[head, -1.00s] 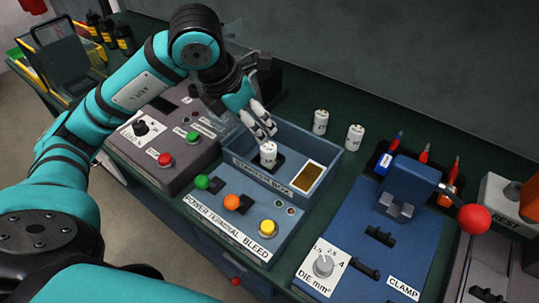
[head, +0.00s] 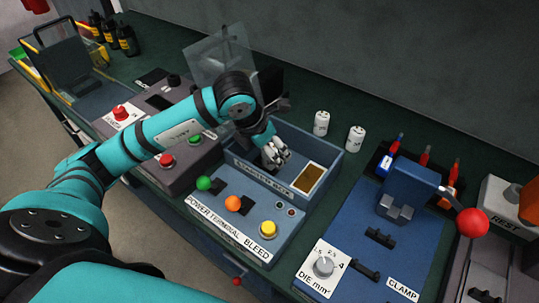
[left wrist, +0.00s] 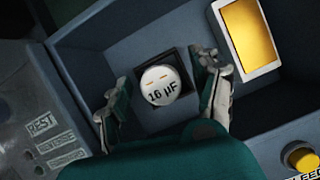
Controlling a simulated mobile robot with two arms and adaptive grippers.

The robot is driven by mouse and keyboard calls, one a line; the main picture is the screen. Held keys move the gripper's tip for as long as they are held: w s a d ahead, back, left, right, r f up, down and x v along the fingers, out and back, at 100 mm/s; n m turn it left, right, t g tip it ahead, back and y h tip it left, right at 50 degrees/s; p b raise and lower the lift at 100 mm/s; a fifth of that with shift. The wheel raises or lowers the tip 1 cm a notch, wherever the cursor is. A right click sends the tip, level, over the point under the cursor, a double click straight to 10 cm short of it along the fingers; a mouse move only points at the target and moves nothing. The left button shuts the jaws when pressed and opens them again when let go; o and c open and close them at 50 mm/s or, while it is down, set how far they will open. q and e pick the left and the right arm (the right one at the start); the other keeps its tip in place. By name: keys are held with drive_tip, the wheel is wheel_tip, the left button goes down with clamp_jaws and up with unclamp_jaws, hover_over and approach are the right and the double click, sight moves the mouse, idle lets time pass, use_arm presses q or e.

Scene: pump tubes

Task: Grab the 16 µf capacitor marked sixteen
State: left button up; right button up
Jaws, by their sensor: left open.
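The capacitor marked 16 µF (left wrist: 158,84) shows its round white top in the left wrist view. It sits in a dark square socket in the blue bleed box (head: 330,163). My left gripper (left wrist: 160,98) is open, with one finger on each side of the capacitor. In the head view the left gripper (head: 277,155) is down inside the box and hides the capacitor. Two other white capacitors, one on the left (head: 321,123) and one on the right (head: 355,139), stand on the bench behind the box. My right gripper is not in view.
A gold plate (head: 309,178) lies in the box beside the socket. Green (head: 204,183), orange (head: 233,203) and yellow (head: 268,229) knobs are at the box front. A blue crimping press (head: 408,188) with a red-balled lever (head: 473,222) stands to the right.

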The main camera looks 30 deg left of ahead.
use_arm(q)
drive_tip(key=shift+c, duration=0.4)
drive_tip(key=c, duration=1.2)
drive_tip(key=shift+r, duration=0.1)
